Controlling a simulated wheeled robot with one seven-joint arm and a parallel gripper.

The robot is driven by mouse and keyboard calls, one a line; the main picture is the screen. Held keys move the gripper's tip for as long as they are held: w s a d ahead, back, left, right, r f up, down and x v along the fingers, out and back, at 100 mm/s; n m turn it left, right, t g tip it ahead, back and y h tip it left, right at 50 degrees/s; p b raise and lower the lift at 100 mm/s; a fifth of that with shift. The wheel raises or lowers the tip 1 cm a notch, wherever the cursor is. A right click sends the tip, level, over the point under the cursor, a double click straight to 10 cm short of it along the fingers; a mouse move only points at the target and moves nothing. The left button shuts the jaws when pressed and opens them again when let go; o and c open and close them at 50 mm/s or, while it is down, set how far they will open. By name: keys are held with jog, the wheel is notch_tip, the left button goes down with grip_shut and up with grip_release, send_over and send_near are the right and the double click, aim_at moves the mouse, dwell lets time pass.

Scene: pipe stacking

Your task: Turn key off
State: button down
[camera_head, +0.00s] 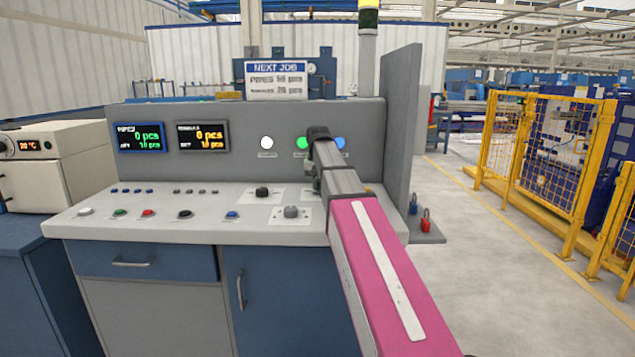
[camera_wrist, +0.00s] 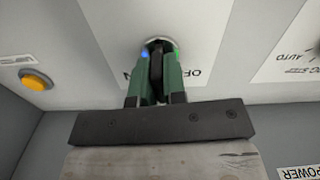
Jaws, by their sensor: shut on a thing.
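In the wrist view, a black key (camera_wrist: 156,68) stands in a round metal lock on a pale plate (camera_wrist: 110,30). The plate's lettering appears upside down; "OFF" reads right of the key, and other lettering is mostly hidden. My gripper (camera_wrist: 158,62) has its green fingers on both sides of the key, shut on it. Blue and green glints show beside the fingertips at the lock's rim. The key's exact angle is hard to tell. In the head view, my arm hides the key, and only part of my gripper (camera_head: 313,182) shows over the right of the console.
The grey console (camera_head: 225,195) carries buttons and knobs, two displays, and white, green and blue lights. A tall grey side panel (camera_head: 400,130) stands right of my arm. In the wrist view, an orange button (camera_wrist: 35,80) sits left of the gripper. Yellow fencing (camera_head: 540,150) is farther right.

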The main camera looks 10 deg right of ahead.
aim_at(318, 181)
jog(key=shift+n, duration=1.8)
jog(key=n, duration=0.3)
jog(key=c, duration=1)
grip_release()
jog(key=shift+r, duration=0.1)
jog(key=shift+r, duration=3.4)
